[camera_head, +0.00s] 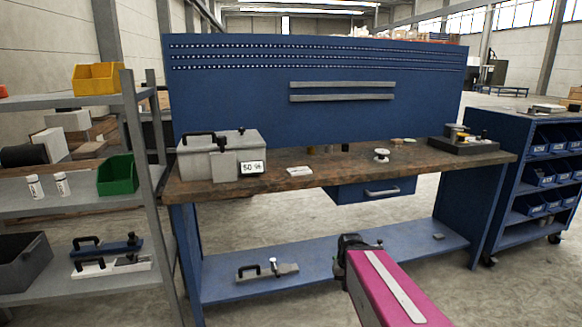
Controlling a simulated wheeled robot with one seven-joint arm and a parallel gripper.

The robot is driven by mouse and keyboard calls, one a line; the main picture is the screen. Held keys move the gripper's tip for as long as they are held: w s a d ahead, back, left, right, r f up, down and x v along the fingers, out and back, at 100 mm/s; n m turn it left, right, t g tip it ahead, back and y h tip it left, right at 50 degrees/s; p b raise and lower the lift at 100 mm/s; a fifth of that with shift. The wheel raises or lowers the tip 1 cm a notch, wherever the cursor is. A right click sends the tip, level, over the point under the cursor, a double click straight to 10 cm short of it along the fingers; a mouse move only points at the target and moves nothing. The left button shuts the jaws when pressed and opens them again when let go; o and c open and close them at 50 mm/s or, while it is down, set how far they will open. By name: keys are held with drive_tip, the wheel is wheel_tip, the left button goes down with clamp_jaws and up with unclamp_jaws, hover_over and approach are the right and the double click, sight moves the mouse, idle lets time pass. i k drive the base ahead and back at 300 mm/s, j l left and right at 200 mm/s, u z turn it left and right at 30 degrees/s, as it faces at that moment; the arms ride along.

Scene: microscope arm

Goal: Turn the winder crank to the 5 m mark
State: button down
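On the right end of the wooden bench top (330,178) sits a low dark unit (478,147) with a small upright brownish part (455,133) on its left side. It may be the winder, but it is too small to make out a crank handle or any metre marks. A white round knob-like piece (381,155) stands on the bench left of it. My pink arm reaches in from the bottom right and ends in a dark part in front of the bench, well short of the dark unit. No gripper fingers show.
A blue drawer (370,190) hangs under the top. Shelves (75,199) stand left, a blue bin cabinet (545,165) right. The bench's middle front is mostly clear.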

sight(483, 137)
drive_tip(key=z, duration=1.25)
drive_tip(key=i+z, duration=0.3)
drive_tip(key=i+l+u, duration=0.1)
drive_tip(key=i, duration=1.75)
